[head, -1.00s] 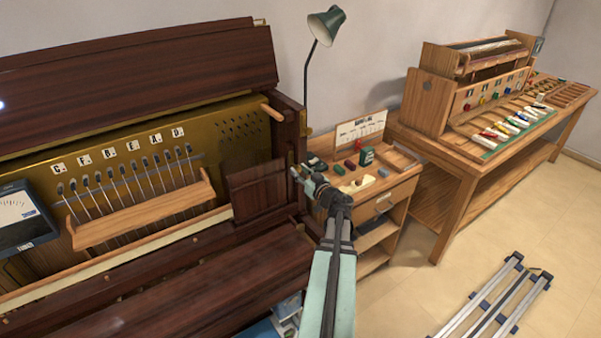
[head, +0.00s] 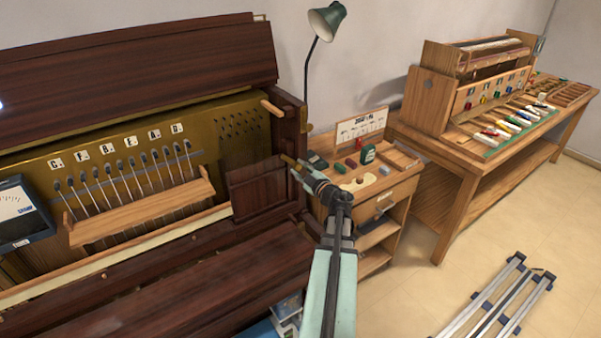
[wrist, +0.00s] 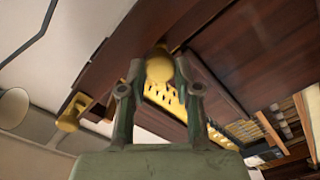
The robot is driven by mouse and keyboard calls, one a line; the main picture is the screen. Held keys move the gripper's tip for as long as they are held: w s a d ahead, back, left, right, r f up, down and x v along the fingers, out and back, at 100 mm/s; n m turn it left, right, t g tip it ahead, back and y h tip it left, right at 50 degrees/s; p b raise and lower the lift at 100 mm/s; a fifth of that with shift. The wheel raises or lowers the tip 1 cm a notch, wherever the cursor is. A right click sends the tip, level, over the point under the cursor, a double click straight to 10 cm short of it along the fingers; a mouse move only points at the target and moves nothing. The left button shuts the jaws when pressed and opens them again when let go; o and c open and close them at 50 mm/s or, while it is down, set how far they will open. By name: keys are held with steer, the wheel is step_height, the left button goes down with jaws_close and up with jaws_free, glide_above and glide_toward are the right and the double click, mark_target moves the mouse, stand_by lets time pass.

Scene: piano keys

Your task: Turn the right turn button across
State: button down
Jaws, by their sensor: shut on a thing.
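The right turn button (head: 286,159) is a small brass piece at the right end of the open piano, by the upper corner of a dark wood panel (head: 258,190). It slants toward the upper left, over the panel's top corner. My gripper (head: 296,168) is at its right end. In the wrist view, the rounded brass end of the button (wrist: 160,68) sits between the fingertips of my gripper (wrist: 160,80), which is shut on it. The fingers hide part of the button.
A wooden peg (head: 271,107) sticks out above on the piano's side. A small cabinet (head: 385,200) with loose items stands close right of my arm. A green lamp (head: 327,20) stands behind. The floor at the right front holds a metal rail frame (head: 505,300).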

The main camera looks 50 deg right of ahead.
steer(key=n+b, duration=0.2)
steer(key=n, duration=0.2)
steer(key=shift+f+n, duration=0.15)
steer(key=shift+n, duration=0.15)
steer(key=shift+n+b, duration=1.3)
steer(key=shift+n, duration=0.6)
steer(key=c, duration=0.8)
jaws_free()
steer(key=v, duration=1.2)
